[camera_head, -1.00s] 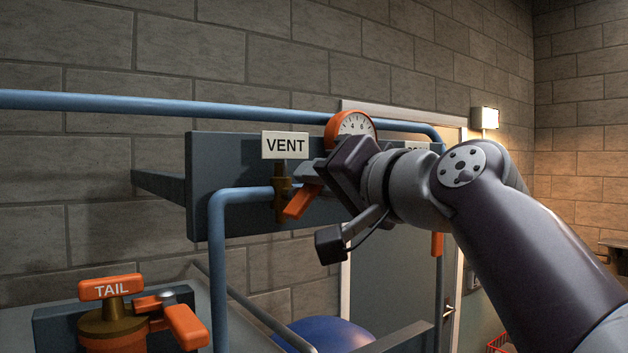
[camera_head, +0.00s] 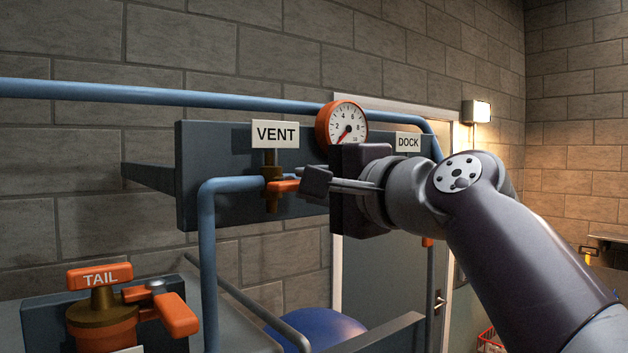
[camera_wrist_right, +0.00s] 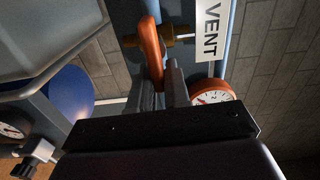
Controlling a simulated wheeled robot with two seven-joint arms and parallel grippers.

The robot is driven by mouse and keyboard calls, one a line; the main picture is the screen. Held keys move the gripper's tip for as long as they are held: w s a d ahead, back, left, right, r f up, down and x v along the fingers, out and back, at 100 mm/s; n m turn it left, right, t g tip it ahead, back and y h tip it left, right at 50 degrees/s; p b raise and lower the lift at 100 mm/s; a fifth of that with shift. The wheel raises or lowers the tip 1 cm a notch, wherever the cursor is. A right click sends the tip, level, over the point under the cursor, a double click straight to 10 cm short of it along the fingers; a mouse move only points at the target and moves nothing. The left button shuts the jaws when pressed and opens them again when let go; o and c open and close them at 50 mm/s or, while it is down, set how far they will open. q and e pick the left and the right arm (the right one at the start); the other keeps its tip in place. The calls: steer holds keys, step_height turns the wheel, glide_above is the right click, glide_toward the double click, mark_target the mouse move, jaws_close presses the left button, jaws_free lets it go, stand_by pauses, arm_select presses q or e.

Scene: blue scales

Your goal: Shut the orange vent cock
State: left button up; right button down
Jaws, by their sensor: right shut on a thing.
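The orange vent cock handle (camera_head: 284,186) sits on a brass valve body (camera_head: 271,175) under the white VENT sign (camera_head: 276,134). It lies about level, pointing right from the brass body. In the right wrist view the orange handle (camera_wrist_right: 152,50) runs down from the brass body (camera_wrist_right: 182,38) to the fingers. My right gripper (camera_head: 303,185) reaches in from the right and is shut on the handle's outer end, partly hiding it. The fingers also show in the right wrist view (camera_wrist_right: 163,85). My left gripper is not in view.
A round orange-rimmed gauge (camera_head: 343,125) and a DOCK sign (camera_head: 408,142) are close above my right wrist. A blue pipe (camera_head: 208,260) bends down just left of the valve. A TAIL valve (camera_head: 100,277) with orange handles stands at lower left.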

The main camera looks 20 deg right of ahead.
steer(key=shift+w+f+m, duration=0.1)
steer(key=shift+f+m, duration=0.1)
steer(key=shift+m, duration=0.1)
steer(key=c, duration=1.2)
jaws_free()
